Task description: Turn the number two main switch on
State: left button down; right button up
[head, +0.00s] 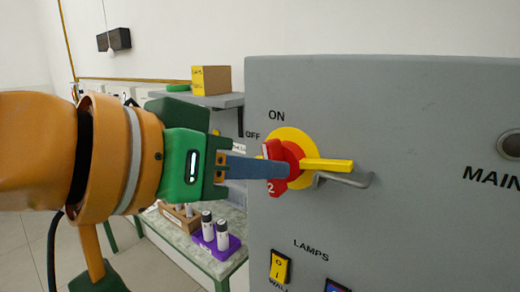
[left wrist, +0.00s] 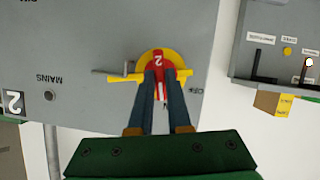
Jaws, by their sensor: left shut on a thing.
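The number two main switch has a red knob (head: 271,187) marked 2 on a yellow round plate (head: 293,134), on the front of a grey cabinet (head: 400,120). ON is printed above the plate and OFF to its upper left. A yellow bar (head: 327,165) sticks out to the right of the knob. My left gripper (head: 278,169) reaches in from the left, shut on the red knob. In the left wrist view its two blue fingers lie either side of the knob (left wrist: 158,60). My right gripper is not in view.
A grey metal lever (head: 345,181) lies just below the yellow bar. A yellow lamp switch (head: 280,267) sits lower on the cabinet under LAMPS. A shelf carries a yellow-faced box (head: 210,80).

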pick_arm(q)
jog(key=shift+d+r+m+t+y+p, duration=0.1)
jog(key=shift+m+t+y+p, duration=0.35)
jog(key=shift+m, duration=0.25)
dwell(0.3)
jog(key=c, duration=0.9)
grip_release()
jog(key=shift+o, duration=0.2)
jog(key=b+v, duration=0.1)
jog(key=v, duration=0.6)
jog(key=shift+b, duration=0.4)
